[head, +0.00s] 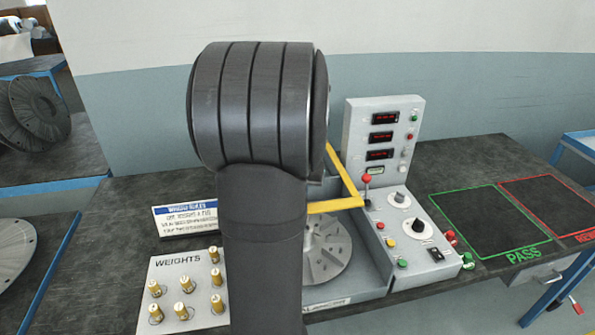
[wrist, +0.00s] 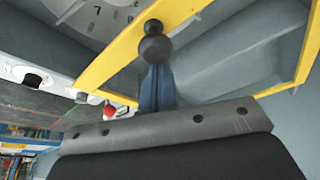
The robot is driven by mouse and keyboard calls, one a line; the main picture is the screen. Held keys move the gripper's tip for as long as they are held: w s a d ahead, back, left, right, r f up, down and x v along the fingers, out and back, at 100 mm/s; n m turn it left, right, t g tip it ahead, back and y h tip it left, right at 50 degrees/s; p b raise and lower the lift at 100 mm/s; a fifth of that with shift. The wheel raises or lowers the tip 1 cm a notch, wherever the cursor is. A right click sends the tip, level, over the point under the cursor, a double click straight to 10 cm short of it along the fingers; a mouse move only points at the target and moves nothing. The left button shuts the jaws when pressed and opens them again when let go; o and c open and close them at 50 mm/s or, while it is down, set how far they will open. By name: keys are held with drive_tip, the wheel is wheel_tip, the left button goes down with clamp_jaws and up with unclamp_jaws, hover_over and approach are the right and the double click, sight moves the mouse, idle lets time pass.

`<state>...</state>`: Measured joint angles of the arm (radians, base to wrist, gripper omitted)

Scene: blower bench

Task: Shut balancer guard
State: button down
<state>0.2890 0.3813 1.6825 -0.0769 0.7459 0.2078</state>
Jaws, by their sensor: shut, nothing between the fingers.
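The balancer guard has a yellow frame (head: 336,206), partly hidden behind my arm in the head view. It seems to stand raised over the bladed disc (head: 328,252), which shows below it. In the wrist view the yellow frame (wrist: 104,68) crosses the picture, with a dark round knob (wrist: 154,45) on its bar. My gripper (wrist: 156,88) shows as narrow blue fingers, shut and empty, right at the knob. I cannot tell whether they touch it. My gripper is hidden behind my arm in the head view.
The green PASS area (head: 488,222) and red-outlined area (head: 556,205) are empty.

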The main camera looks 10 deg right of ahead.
drive_tip(key=s, duration=2.1)
drive_tip(key=shift+s, duration=0.2)
drive_tip(key=shift+f, duration=0.15)
drive_tip(key=w+d+r, duration=0.1)
drive_tip(key=w+d, duration=0.1)
drive_tip(key=w, duration=0.2)
drive_tip(key=v, duration=0.9)
drive_tip(key=shift+s+r, duration=0.2)
drive_tip(key=shift+a, duration=0.15)
